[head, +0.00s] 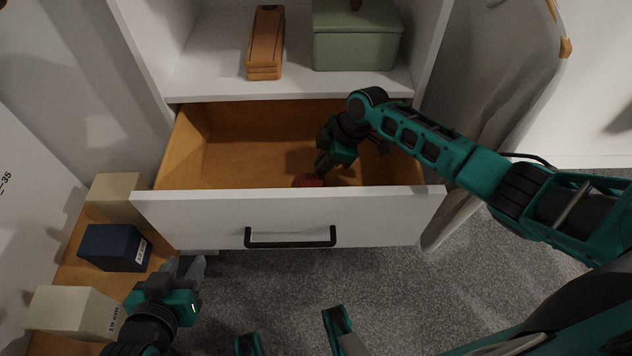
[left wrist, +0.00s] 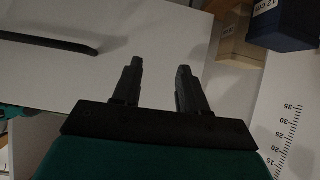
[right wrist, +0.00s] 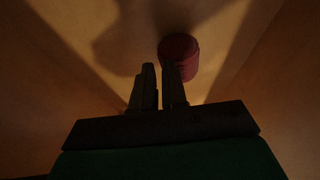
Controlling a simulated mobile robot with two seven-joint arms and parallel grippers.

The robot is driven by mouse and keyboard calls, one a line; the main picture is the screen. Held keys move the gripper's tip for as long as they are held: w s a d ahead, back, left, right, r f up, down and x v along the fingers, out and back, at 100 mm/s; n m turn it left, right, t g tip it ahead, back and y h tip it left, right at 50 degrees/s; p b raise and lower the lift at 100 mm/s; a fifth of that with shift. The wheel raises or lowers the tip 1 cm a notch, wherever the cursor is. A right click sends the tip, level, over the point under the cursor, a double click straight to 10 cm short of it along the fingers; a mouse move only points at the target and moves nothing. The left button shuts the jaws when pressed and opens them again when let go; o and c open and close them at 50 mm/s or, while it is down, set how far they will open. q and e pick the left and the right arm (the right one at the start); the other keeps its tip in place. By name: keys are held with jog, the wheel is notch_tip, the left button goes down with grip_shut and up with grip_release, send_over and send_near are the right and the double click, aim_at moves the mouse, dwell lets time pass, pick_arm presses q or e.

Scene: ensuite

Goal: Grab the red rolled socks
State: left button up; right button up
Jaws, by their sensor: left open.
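The red rolled socks (head: 309,182) lie in the open wooden drawer (head: 235,150), close behind its front panel, which hides part of them. In the right wrist view the socks (right wrist: 180,52) are a dark red roll just past the tip of the right-hand finger. My right gripper (head: 322,166) reaches down into the drawer beside the socks. Its fingers (right wrist: 160,82) are close together with a narrow gap and nothing visible between them. Whether a finger touches the socks is unclear. My left gripper (head: 190,268) is open and empty outside the drawer, in front of its white panel.
The drawer front carries a black bar handle (head: 290,237). Above the drawer, a shelf holds an orange case (head: 265,42) and a green box (head: 356,38). At left, a navy box (head: 114,247) and beige boxes (head: 75,312) stand near my left gripper. Grey carpet is clear in front.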

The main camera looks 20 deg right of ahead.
pick_arm(q)
jog(key=shift+f, duration=0.25)
pick_arm(e)
jog(key=shift+g, duration=0.4)
jog(key=s+f, duration=0.1)
jog(key=s+a+f, duration=0.1)
jog(key=s+f, duration=0.1)
jog(key=shift+a+f, duration=0.2)
jog(key=shift+a, duration=0.15)
grip_shut()
jog(key=shift+w+r+p, duration=0.1)
jog(key=shift+r+p, duration=0.3)
jog(key=shift+r, duration=0.4)
notch_tip(320, 180, up, 12)
jog(key=p, duration=0.4)
pick_arm(q)
jog(key=r, duration=0.1)
jog(key=a+r+p, duration=0.1)
jog(key=r, duration=0.1)
jog(key=shift+s+a+r+y, duration=0.15)
jog(key=shift+r+y, duration=0.05)
jog(key=shift+y, duration=0.1)
pick_arm(e)
notch_tip(320, 180, up, 7)
send_over(318, 181)
jog(key=shift+w+d+f, duration=0.15)
jog(key=shift+w+d, duration=0.15)
jog(key=shift+d, duration=0.1)
